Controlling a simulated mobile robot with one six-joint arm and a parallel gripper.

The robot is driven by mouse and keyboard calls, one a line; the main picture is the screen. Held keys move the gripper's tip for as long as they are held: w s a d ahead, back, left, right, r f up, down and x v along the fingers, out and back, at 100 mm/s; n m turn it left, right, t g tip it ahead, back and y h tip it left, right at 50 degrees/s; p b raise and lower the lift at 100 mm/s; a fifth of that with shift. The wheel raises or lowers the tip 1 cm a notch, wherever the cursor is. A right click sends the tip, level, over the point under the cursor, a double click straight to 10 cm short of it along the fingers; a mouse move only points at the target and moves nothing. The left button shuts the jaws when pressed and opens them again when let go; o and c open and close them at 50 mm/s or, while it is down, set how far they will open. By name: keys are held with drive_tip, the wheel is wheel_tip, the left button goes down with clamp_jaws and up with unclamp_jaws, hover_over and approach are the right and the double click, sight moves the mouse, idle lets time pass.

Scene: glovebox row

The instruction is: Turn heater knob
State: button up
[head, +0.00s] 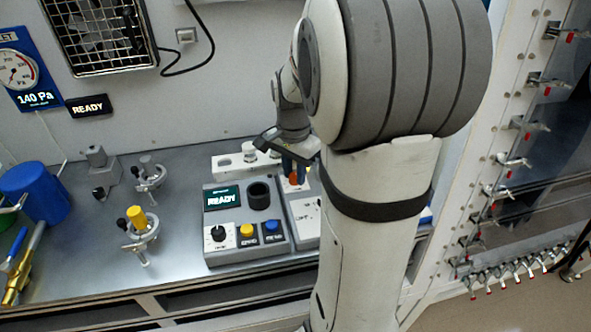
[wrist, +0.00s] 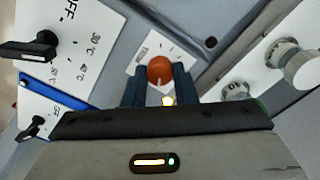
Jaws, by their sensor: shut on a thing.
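My gripper (wrist: 160,82) has its two blue fingers either side of a round orange knob (wrist: 160,68) and is shut on it. The knob has a small pale mark and sits on a light grey panel with a white label, unreadable here. In the head view my gripper (head: 293,166) reaches down to the orange knob (head: 295,179), partly hidden by the fingers. A black lever knob (wrist: 28,49) sits at the upper left of the wrist view, on a white plate marked OFF, 30°C and 40°C. My arm hides much of the bench's right side.
A grey device (head: 233,261) with a READY screen stands left of my gripper. A white panel with knobs (wrist: 290,62) lies right in the wrist view. Several clamps, including a yellow-knobbed one (head: 137,218), and a blue cylinder (head: 36,190) stand further left on the bench.

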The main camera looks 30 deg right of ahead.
sight(294, 175)
drive_tip(key=o, duration=1)
wheel_tip(294, 175, up, 8)
drive_tip(key=shift+f, duration=0.1)
